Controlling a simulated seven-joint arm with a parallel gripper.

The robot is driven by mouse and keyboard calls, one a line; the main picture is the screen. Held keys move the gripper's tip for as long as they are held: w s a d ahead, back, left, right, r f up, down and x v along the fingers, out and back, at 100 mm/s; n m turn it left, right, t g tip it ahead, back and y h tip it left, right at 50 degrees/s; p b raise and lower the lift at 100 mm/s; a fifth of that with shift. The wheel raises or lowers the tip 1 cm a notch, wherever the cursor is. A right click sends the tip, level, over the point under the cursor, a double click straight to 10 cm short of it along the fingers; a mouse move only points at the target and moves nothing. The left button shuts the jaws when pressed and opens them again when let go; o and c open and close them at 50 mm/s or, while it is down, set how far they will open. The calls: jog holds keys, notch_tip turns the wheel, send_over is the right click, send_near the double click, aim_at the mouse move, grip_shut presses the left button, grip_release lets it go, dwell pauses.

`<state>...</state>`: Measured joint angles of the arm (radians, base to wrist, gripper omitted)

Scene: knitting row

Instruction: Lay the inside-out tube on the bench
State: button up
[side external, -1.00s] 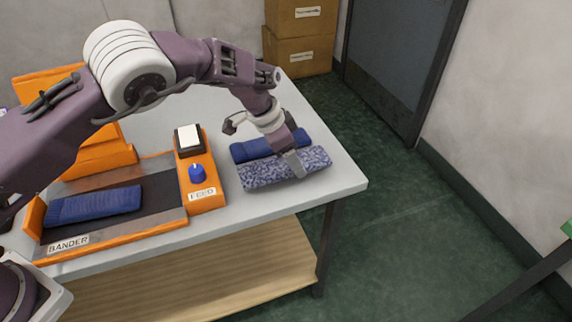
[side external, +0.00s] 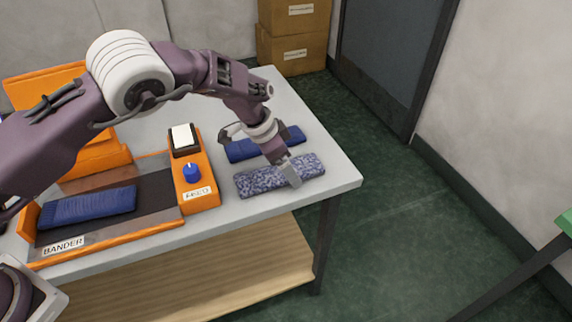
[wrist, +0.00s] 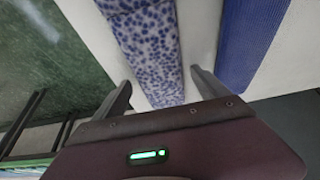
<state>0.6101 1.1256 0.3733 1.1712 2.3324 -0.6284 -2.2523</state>
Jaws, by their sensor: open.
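The speckled blue-and-white tube (side external: 262,180) lies flat on the grey bench (side external: 325,150), near its right end. It also shows in the wrist view (wrist: 150,45), running away between my fingers. My gripper (side external: 288,172) is open, with its fingertips low at the tube; in the wrist view (wrist: 163,92) one finger stands on each side of the tube, with a gap on the right side. A plain blue ribbed tube (side external: 240,152) lies behind and parallel to it on the bench, apart from it; it shows at the right in the wrist view (wrist: 250,40).
The orange bander (side external: 110,240) stands at the left with a blue ribbed tube (side external: 88,207) on its dark belt. Its feed panel (side external: 200,188) has a blue knob and white pad. Boxes (side external: 295,25) stand behind the bench. Bare bench lies right of the tubes.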

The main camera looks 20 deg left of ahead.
jog(key=v, duration=1.1)
jog(key=shift+r, duration=0.3)
jog(key=w+a+r+n+t+h, duration=0.1)
jog(key=w+a+r+n+t, duration=0.2)
jog(key=r, duration=0.6)
jog(key=w+a+r+t+h, duration=0.1)
jog(key=a+r+t, duration=0.3)
jog(key=r, duration=0.5)
jog(key=s+a+r+n+t+y, duration=0.1)
jog(key=s+a+r+n+y, duration=0.25)
jog(key=s+a, duration=0.2)
jog(key=s+a+r+n+t+y, duration=0.25)
jog(key=s+a+r, duration=0.2)
jog(key=a, duration=0.25)
jog(key=s+a+f+n+g+y, duration=0.1)
jog(key=s+f+g, duration=0.15)
jog(key=s, duration=0.65)
jog(key=s+a+f+n+g, duration=0.1)
jog(key=s+g, duration=0.2)
jog(key=s, duration=0.5)
jog(key=s+d+f+m+g+h, duration=0.1)
jog(key=s+d+f, duration=0.1)
jog(key=s, duration=0.4)
jog(key=s+d+f+m+g, duration=0.1)
jog(key=s+d+f, duration=0.2)
jog(key=s, duration=0.3)
jog(key=shift+f+g+h, duration=0.3)
jog(key=shift+h, duration=0.1)
